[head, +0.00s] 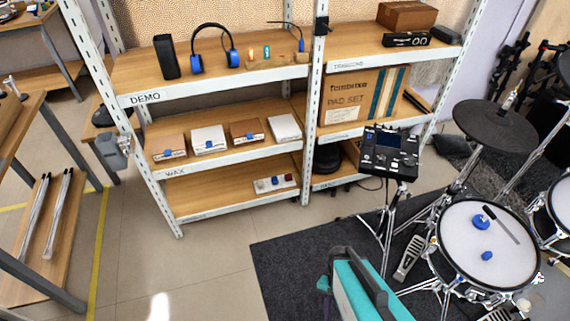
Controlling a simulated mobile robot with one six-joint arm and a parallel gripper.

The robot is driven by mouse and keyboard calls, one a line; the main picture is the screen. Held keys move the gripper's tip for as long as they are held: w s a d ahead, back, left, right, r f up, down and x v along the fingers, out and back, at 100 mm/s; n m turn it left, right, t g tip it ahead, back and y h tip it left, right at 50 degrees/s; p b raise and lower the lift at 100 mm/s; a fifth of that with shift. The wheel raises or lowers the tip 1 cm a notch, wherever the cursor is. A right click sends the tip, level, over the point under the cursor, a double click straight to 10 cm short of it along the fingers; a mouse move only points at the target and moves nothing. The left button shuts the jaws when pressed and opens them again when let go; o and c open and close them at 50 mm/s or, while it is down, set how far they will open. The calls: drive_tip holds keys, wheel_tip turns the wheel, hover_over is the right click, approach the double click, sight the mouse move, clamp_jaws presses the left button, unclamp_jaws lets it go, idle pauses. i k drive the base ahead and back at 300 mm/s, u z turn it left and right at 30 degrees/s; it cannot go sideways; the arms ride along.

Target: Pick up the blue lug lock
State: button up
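Two small blue pieces lie on the white mesh head of the drum (459,247) at the right. One is a small rounded blue piece (487,255) near the front of the head. The other is a larger, flatter blue piece (481,220) farther back, close to a thin dark stick (503,226). The smaller one may be the blue lug lock, but both are too small to tell for sure. My gripper is not in view.
A shelf rack (220,160) holds blue-trimmed headphones (196,63) and boxes with small blue pieces. A black cymbal pad (500,125) and drum module (389,151) stand near the drum. A teal object (352,290) with a black handle is in front. Floor at left centre is clear.

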sight(487, 255)
drive_tip(key=z, duration=0.35)
drive_tip(key=k, duration=0.75)
drive_tip(key=z, duration=0.95)
drive_tip(key=k, duration=0.75)
drive_tip(key=z, duration=0.15)
drive_tip(key=i, duration=1.05)
